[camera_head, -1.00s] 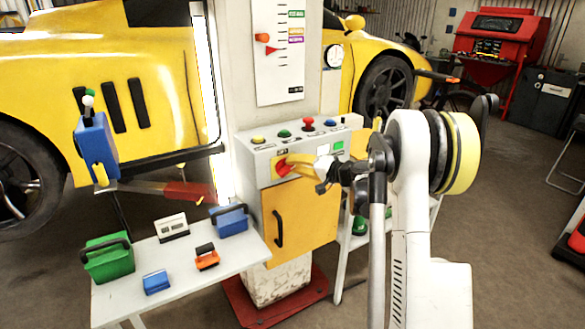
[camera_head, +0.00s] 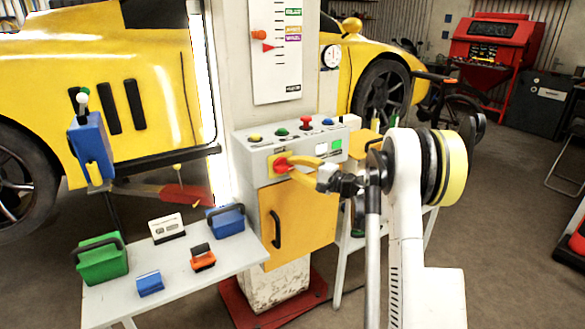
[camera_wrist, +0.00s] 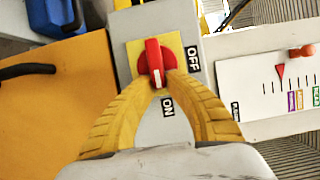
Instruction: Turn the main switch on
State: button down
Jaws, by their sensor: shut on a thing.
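The main switch is a red rotary knob (camera_wrist: 154,62) on a yellow square plate (camera_wrist: 136,52). In the wrist view the ON label (camera_wrist: 168,107) is below it and the OFF label (camera_wrist: 193,59) is to its right. The knob's white-marked end points down, toward ON. My gripper (camera_wrist: 160,78) has yellow fingers on both sides of the knob and is shut on it. In the head view the red switch (camera_head: 281,165) is on the front of the grey control box (camera_head: 258,160), with my gripper (camera_head: 288,163) at it.
Coloured buttons (camera_head: 306,123) line the box's top, above a yellow cabinet door (camera_head: 297,215). A white table (camera_head: 185,262) at left holds a green toolbox (camera_head: 100,258), blue boxes and small parts. A yellow car (camera_head: 60,80) stands behind.

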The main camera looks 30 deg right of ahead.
dwell(0.3)
jog(key=c, duration=1.4)
grip_release()
jog(key=shift+a, duration=0.1)
jog(key=v, duration=1.2)
